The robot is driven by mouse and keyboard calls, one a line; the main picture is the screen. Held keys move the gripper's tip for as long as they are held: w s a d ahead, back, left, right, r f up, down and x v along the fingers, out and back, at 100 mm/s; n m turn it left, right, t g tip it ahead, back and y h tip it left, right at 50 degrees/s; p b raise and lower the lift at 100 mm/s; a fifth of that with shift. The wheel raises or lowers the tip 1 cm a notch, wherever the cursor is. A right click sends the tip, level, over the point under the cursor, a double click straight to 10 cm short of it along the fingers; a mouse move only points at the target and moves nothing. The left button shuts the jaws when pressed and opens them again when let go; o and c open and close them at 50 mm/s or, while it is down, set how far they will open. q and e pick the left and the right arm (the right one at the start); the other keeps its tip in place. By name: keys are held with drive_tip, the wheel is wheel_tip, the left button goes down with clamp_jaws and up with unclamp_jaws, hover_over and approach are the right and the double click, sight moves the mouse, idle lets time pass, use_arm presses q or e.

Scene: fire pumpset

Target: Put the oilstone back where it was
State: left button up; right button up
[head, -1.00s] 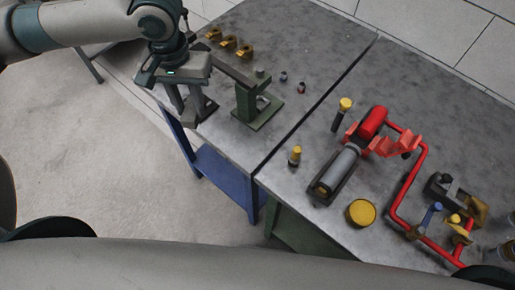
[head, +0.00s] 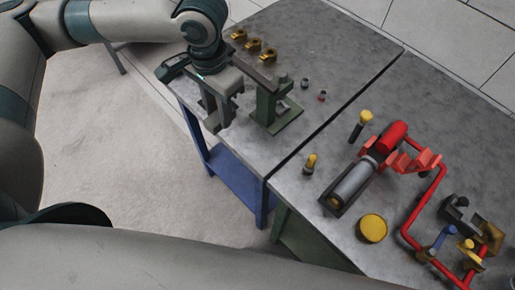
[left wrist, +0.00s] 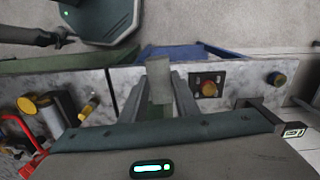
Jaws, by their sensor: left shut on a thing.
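My left gripper (head: 216,112) points down over the near left corner of the left grey table (head: 335,50), just left of a green stand (head: 275,105). Its fingers show in the left wrist view as two upright grey prongs. A pale grey block (left wrist: 159,80) shows between or against them and looks like the oilstone. The gripper is shut on it. In the head view the fingers largely hide the block, and I cannot tell whether it touches the table. My right gripper is in neither view.
The right table carries a red pipe (head: 424,205), a grey cylinder in a dark tray, a yellow tin (head: 372,228) and yellow-topped tools. The left table's far middle is clear.

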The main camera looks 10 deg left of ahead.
use_arm(q)
drive_tip(key=s+d+n, duration=0.5)
drive_tip(key=d+n, duration=0.1)
drive_tip(key=n, duration=1.1)
drive_tip(key=s+d+n+b, duration=0.1)
drive_tip(key=s+d+n, duration=0.4)
drive_tip(key=n, duration=1.3)
drive_tip(key=shift+d, duration=0.85)
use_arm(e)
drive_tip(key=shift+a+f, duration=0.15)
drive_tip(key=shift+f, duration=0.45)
use_arm(q)
drive_tip(key=shift+f, duration=0.1)
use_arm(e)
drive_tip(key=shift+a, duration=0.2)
